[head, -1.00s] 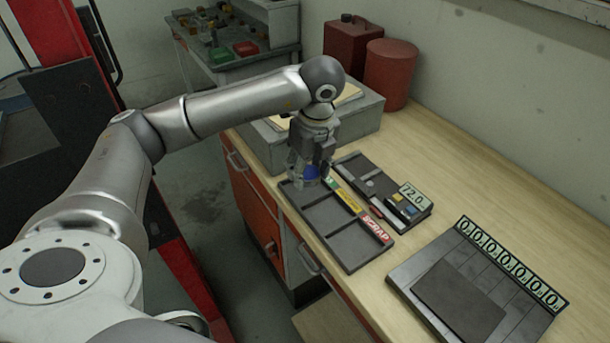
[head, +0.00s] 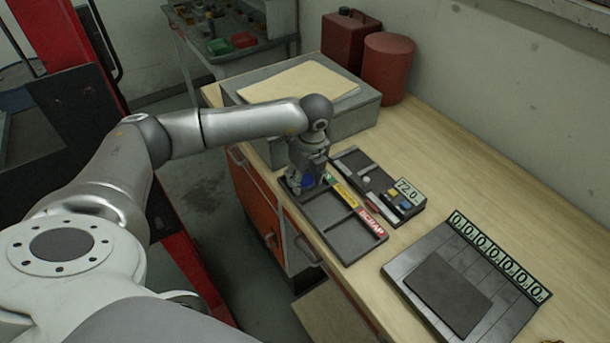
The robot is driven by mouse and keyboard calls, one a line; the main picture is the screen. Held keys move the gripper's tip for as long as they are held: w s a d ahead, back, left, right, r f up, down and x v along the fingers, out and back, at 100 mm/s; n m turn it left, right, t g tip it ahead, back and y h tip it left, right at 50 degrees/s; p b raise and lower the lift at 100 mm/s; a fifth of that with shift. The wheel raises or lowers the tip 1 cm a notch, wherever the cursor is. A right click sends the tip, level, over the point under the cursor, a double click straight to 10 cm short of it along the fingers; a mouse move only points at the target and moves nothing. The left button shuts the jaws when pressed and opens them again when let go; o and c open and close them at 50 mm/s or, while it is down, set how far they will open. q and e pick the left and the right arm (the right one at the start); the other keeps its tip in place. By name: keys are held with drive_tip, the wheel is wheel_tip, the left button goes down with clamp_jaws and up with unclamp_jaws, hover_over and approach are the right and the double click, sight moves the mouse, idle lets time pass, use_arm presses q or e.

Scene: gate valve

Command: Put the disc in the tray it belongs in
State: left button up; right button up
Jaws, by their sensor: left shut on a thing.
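A dark tray (head: 349,239) with three compartments lies near the table's front edge. Its labels run green, yellow and a red one reading SCRAP (head: 371,221). My left gripper (head: 303,187) points down at the far-left compartment, the one by the green label, and covers much of it. It is shut on the disc, which is mostly hidden by the fingers; a blue patch shows between them. I cannot tell whether the disc touches the tray floor. My right gripper is not in view.
A dark gauge unit (head: 378,181) with a 72.0 display stands just behind the tray. A grey slotted board (head: 462,260) with a row of zero readouts is at right. A grey box (head: 350,115) and red cans (head: 389,69) stand behind.

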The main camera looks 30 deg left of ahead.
sight(309, 185)
use_arm(q)
drive_tip(key=shift+f, duration=0.2)
drive_tip(key=o, duration=1)
drive_tip(key=shift+r, duration=0.15)
drive_tip(key=shift+r, duration=0.2)
drive_tip(key=r+b, duration=0.1)
drive_tip(key=r, duration=0.3)
drive_tip(key=d+r+b, duration=0.1)
drive_tip(key=r, duration=0.2)
drive_tip(key=r+b, duration=0.2)
drive_tip(key=r, duration=0.2)
drive_tip(key=shift+s+d+r, duration=0.35)
